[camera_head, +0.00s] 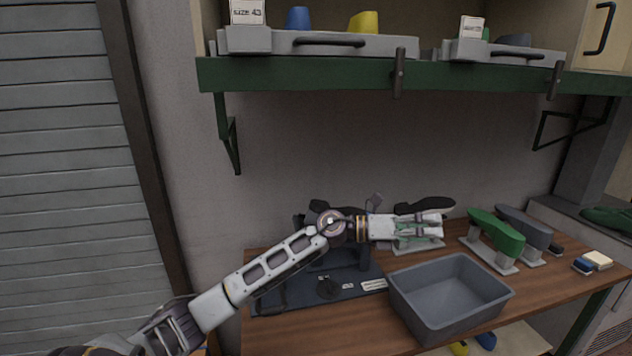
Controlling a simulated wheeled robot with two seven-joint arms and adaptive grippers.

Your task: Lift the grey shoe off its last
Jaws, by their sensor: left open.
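My left gripper (430,226) reaches in over the back of the wooden workbench, its fingers open. A shoe with a dark sole facing up (428,205) is just behind the fingers. The gripper hides most of this shoe, so I cannot tell its upper's colour or whether the fingers touch it. A pale stand base (418,244) shows below the gripper. To the right, a grey shoe-shaped form (525,228) sits on a stand beside a green one (497,232). I cannot tell whether these are shoes or bare lasts. My right gripper is not in view.
An empty grey bin (450,293) stands at the bench's front. A dark mat or board (310,297) lies under my left arm. A green-edged shelf (330,72) with trays hangs above. Small blocks (597,260) lie at the right. The bench (545,282) is clear right of the bin.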

